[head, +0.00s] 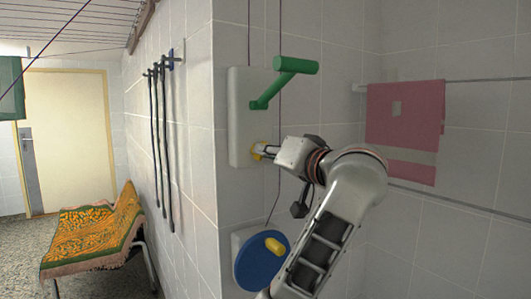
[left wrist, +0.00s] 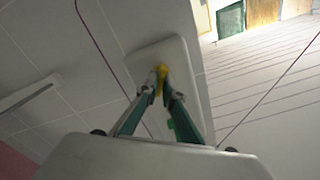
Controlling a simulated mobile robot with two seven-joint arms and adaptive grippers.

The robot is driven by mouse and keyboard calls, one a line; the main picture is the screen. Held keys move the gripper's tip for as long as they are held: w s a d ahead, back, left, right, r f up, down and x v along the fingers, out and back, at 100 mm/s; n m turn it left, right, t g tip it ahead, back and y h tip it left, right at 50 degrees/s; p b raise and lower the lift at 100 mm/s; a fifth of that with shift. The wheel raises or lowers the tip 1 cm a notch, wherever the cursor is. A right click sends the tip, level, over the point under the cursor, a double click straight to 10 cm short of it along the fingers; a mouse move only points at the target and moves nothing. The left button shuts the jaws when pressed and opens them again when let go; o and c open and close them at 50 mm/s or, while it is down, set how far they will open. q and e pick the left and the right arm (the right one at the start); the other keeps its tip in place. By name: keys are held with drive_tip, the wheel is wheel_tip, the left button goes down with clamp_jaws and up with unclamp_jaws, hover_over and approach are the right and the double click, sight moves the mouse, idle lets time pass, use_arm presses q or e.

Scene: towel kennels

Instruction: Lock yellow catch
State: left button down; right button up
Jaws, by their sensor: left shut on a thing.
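The yellow catch (head: 257,151) sits low on a pale grey wall plate (head: 240,105), near the tiled corner. My left gripper (head: 264,151) is shut on the catch. In the left wrist view both fingertips meet around the yellow catch (left wrist: 161,73), and the fingers hide part of it. A green crank handle (head: 284,80) sticks out from the same plate above the catch. My right gripper is not in view.
A blue disc with a yellow knob (head: 262,262) is on the wall below. A pink towel (head: 404,128) hangs on rails at the right. Dark straps (head: 165,140) hang on the left wall, near a bench with a patterned cloth (head: 95,230). Thin cords run above and below the plate.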

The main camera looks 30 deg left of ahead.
use_arm(q)
drive_tip(key=m+b, duration=0.1)
drive_tip(key=m, duration=1)
drive_tip(key=shift+f, duration=0.1)
drive_tip(key=shift+m, duration=0.5)
drive_tip(key=c, duration=2.2)
unclamp_jaws()
